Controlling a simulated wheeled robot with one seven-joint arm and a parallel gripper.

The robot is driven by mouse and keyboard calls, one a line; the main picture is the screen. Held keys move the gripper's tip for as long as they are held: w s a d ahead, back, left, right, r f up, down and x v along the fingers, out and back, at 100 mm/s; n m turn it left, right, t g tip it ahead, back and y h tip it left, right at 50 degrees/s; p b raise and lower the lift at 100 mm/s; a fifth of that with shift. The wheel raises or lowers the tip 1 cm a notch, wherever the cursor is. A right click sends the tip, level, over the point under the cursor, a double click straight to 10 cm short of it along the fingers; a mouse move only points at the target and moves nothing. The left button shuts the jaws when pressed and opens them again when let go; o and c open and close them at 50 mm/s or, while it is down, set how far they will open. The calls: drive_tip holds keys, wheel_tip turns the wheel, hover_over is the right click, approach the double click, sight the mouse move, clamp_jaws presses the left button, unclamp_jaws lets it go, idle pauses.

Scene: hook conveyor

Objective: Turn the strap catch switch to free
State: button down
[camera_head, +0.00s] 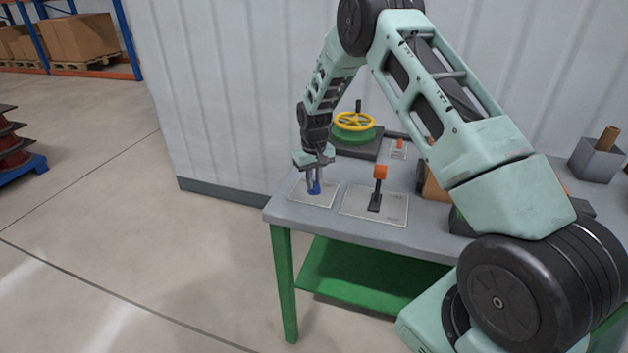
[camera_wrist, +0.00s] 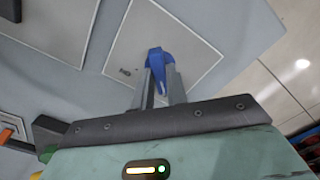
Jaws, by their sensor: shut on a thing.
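A blue switch handle (camera_head: 315,187) stands on a light grey square plate (camera_head: 299,192) at the table's left corner. My gripper (camera_head: 314,182) points down over that plate and is shut on the blue handle. The wrist view shows the blue handle (camera_wrist: 157,62) between the two grey fingers, with part of it sticking out past the tips. The plate (camera_wrist: 190,40) lies behind it, with a small dark mark near one corner. The base of the handle is partly hidden by the fingers.
On the grey table (camera_head: 345,233), an orange-topped lever (camera_head: 379,180) stands on the neighbouring plate, close to the right. A yellow handwheel (camera_head: 354,122) and a small orange switch (camera_head: 399,146) sit behind. A corrugated wall (camera_head: 230,90) rises at the back.

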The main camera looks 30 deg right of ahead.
drive_tip(key=c, duration=1.4)
unclamp_jaws()
drive_tip(key=shift+r, duration=0.15)
wheel_tip(320, 180, up, 17)
drive_tip(key=b, duration=0.3)
drive_tip(key=shift+r, duration=0.1)
